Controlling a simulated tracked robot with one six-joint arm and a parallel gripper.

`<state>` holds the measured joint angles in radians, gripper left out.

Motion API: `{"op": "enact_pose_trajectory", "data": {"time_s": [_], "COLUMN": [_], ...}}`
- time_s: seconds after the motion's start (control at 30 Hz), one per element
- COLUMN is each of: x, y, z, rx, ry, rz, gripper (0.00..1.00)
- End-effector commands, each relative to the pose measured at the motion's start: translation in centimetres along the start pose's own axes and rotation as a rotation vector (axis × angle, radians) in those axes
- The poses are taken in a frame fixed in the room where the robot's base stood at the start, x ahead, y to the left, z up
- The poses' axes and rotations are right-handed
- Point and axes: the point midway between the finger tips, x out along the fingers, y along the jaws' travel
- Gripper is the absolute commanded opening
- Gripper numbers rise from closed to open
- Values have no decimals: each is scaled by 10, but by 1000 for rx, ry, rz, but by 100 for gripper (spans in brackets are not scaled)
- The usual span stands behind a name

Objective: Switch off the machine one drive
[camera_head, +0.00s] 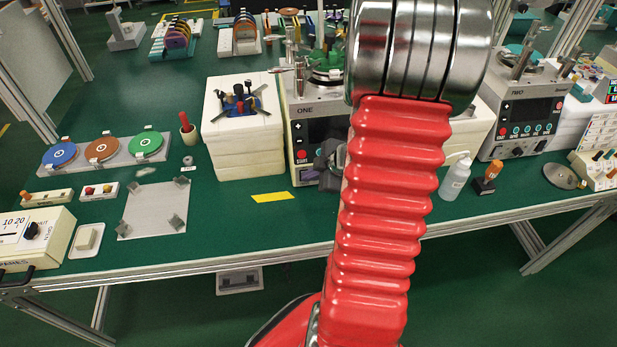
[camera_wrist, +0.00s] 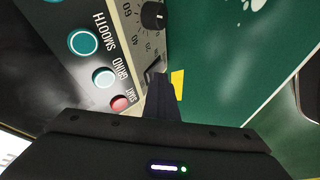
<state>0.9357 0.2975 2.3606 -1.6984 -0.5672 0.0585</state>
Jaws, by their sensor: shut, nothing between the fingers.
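Machine ONE (camera_head: 306,111) stands on the green bench, left of my red arm, which hides part of its front. In the wrist view its light panel (camera_wrist: 113,83) carries teal buttons beside the words SMOOTH (camera_wrist: 83,42) and GRIND (camera_wrist: 104,77), a red START button (camera_wrist: 120,104) and a black dial knob (camera_wrist: 153,15). A small dark part, perhaps a switch (camera_wrist: 152,68), sits at the panel edge by my fingertips. My gripper (camera_wrist: 160,80) is shut and empty, its tips close to that part. Whether they touch, and the switch position, I cannot tell. In the head view it is at the panel's lower front.
A yellow strip (camera_head: 272,197) lies on the bench in front of machine ONE. A white block (camera_head: 241,133) stands to its left. A squeeze bottle (camera_head: 455,178) and machine TWO (camera_head: 522,112) stand to the right. Bare green bench lies around the yellow strip.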

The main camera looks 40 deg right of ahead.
Motion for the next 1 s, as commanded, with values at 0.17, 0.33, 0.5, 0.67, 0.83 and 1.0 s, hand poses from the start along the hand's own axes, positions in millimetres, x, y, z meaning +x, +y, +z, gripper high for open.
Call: {"op": "enact_pose_trajectory", "data": {"time_s": [0.17, 0.33, 0.5, 0.67, 0.83, 1.0], "x": [-5, -10, -12, -11, -12, -17], "y": [4, 6, 7, 7, 5, -4], "z": [-3, -6, -7, -7, -7, -11], "rx": [-2, -1, 0, 0, -1, -2], "ry": [1, 1, 0, 0, 1, 1], "rz": [3, 3, 1, 1, 1, 1], "gripper": [0, 0, 0, 0, 0, 0]}}
